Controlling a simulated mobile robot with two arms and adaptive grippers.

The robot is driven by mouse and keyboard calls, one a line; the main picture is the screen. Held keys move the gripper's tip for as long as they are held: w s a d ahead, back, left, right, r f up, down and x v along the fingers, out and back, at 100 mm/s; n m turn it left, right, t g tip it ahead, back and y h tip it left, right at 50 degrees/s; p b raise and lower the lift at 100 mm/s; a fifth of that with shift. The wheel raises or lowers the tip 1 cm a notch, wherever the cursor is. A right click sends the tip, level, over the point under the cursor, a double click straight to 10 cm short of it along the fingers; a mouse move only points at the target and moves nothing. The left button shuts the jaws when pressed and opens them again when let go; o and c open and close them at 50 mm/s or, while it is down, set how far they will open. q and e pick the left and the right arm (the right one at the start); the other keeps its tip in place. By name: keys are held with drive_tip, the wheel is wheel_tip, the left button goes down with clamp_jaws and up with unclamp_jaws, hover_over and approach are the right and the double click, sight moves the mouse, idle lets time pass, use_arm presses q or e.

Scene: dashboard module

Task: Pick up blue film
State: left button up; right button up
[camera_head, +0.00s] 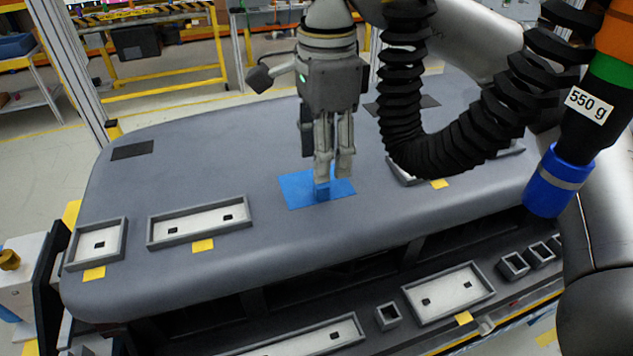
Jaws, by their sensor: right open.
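The blue film (297,191) is a flat square sheet on top of the grey dashboard module (240,150), near its middle. A small upright blue tab rises from the film near its centre. My right gripper (332,181) points down over the film, its open fingertips close to the tab. The fingers hide part of the film's back area. I cannot tell whether a finger touches the tab. My left gripper is not in view.
Framed recesses (200,221) with yellow tags line the module's front edge. A lower shelf holds more frames (447,293) and small square sockets. A black corrugated hose hangs right of the gripper. The module's top left of the film is mostly clear.

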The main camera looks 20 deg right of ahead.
sight(321, 185)
wheel_tip(321, 185, down, 4)
drive_tip(key=shift+a+f+p, duration=0.1)
drive_tip(key=shift+a+p, duration=0.05)
drive_tip(key=shift+p, duration=1)
drive_tip(key=shift+w+f, duration=0.1)
drive_tip(key=shift+f, duration=0.45)
drive_tip(key=c, duration=0.8)
